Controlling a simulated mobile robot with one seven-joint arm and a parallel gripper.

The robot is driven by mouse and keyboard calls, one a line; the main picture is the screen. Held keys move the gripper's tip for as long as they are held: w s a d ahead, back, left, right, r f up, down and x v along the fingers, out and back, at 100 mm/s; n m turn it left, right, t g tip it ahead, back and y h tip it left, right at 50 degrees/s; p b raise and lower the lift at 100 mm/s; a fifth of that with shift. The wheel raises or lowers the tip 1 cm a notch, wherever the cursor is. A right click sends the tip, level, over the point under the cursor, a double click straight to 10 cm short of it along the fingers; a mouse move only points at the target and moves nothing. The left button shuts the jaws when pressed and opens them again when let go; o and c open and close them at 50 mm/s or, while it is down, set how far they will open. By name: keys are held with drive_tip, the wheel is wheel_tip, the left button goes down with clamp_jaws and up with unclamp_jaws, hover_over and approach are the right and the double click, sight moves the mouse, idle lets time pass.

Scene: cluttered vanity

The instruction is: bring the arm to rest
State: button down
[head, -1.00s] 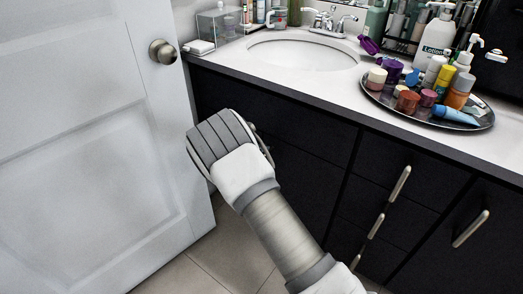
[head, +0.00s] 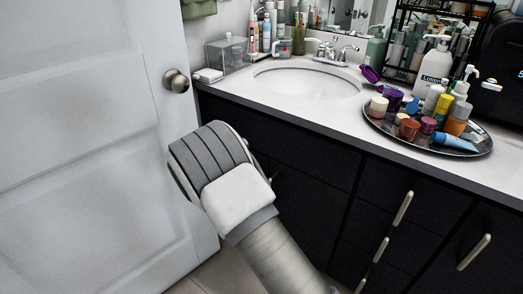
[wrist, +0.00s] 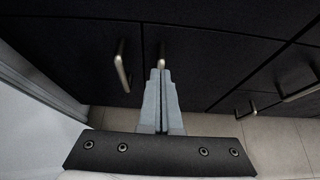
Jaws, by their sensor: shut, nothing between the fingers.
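My gripper (wrist: 160,75) shows in the wrist view with its two grey fingers closed together and nothing between them. It points at the dark cabinet front (wrist: 215,60), over the lower part near a metal handle (wrist: 121,72). In the head view my arm reaches up from the bottom edge, between the white door and the cabinet. The fingers are hidden there behind the wrist housing. I cannot tell whether the fingertips touch the cabinet.
The white door (head: 80,150) with a round knob (head: 176,81) stands close on the left. Above is the counter with a sink (head: 305,85) and a round tray (head: 480,148) of several bottles and jars. Several handles (head: 403,208) stick out from the cabinet. Little tiled floor (head: 215,275) shows.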

drive_tip(key=d+r+n+t+y, duration=0.15)
drive_tip(key=r+n+y, duration=0.25)
drive_tip(key=r+n, duration=0.55)
drive_tip(key=d+r+n+g+y, duration=0.15)
drive_tip(key=r+n+y, duration=0.4)
drive_tip(key=r, duration=0.75)
drive_tip(key=s+d+r+n+g, duration=0.1)
drive_tip(key=s+d+r+n, duration=0.2)
drive_tip(key=s+n, duration=0.3)
drive_tip(key=s+d+r+n, duration=0.2)
drive_tip(key=s+d+n, duration=0.1)
drive_tip(key=s+n, duration=0.35)
drive_tip(key=s+d+r+n+g, duration=0.1)
drive_tip(key=s+d+r+n, duration=0.25)
drive_tip(key=s+n, duration=0.3)
drive_tip(key=s+d+f+n+g+h, duration=0.1)
drive_tip(key=s+d+f+n+h, duration=0.25)
drive_tip(key=s, duration=0.55)
drive_tip(key=s+d+f+n+g, duration=0.2)
drive_tip(key=s+d+n, duration=0.3)
drive_tip(key=s+d, duration=0.3)
wheel_tip(320, 180, up, 25)
drive_tip(key=a+p, duration=0.1)
drive_tip(key=p, duration=2.3)
